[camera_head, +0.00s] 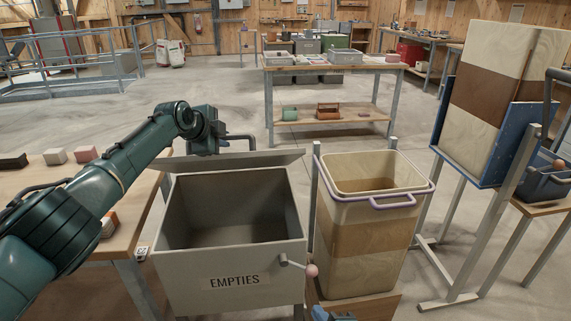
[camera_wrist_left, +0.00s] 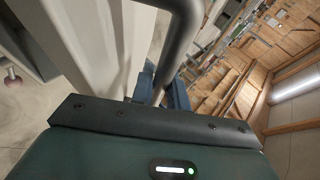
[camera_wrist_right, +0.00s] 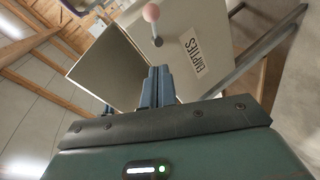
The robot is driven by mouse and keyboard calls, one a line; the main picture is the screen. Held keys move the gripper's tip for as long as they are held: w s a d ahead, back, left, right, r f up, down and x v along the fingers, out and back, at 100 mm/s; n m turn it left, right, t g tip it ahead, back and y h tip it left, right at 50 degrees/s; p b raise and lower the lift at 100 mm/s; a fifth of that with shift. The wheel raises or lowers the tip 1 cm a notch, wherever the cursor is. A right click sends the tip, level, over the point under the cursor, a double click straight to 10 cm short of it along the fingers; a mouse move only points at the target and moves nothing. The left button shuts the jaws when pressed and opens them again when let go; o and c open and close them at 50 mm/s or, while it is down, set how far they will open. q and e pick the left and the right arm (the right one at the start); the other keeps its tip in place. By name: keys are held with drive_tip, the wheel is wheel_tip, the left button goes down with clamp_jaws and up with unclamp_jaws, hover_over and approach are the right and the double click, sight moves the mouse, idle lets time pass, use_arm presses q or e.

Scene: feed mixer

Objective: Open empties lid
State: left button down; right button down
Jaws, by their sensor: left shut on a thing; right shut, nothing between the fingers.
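The grey bin labelled EMPTIES (camera_head: 230,282) stands in the middle with its top open and its inside visible. Its lid (camera_head: 270,158) is raised at the back rim and seen nearly edge-on. My left gripper (camera_head: 237,143) is at the far side of the lid. In the left wrist view its blue fingers (camera_wrist_left: 162,92) are shut on a dark bar handle (camera_wrist_left: 186,35). My right gripper (camera_head: 332,314) is low in front of the bin. Its fingers show shut and empty in the right wrist view (camera_wrist_right: 158,84), near the bin's labelled front (camera_wrist_right: 205,40).
A lever with a pink knob (camera_head: 312,271) sticks out of the bin's front right. A tan-banded container with a purple rim (camera_head: 345,245) stands close right. A wooden table (camera_head: 128,222) with small blocks is left. A blue-framed hopper (camera_head: 478,150) stands far right.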

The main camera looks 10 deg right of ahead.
drive_tip(key=w+r+n+t+h, duration=0.2)
drive_tip(key=w+r+n+t, duration=0.1)
drive_tip(key=w+r+n, duration=0.55)
drive_tip(key=n+t, duration=0.3)
drive_tip(key=n, duration=0.9)
approach(289, 156)
use_arm(q)
drive_tip(key=shift+a, duration=0.1)
use_arm(e)
drive_tip(key=w, duration=0.4)
drive_tip(key=shift+w+a+r, duration=0.2)
drive_tip(key=shift+r, duration=0.05)
drive_tip(key=shift+w+r, duration=0.35)
drive_tip(key=shift+r, duration=0.15)
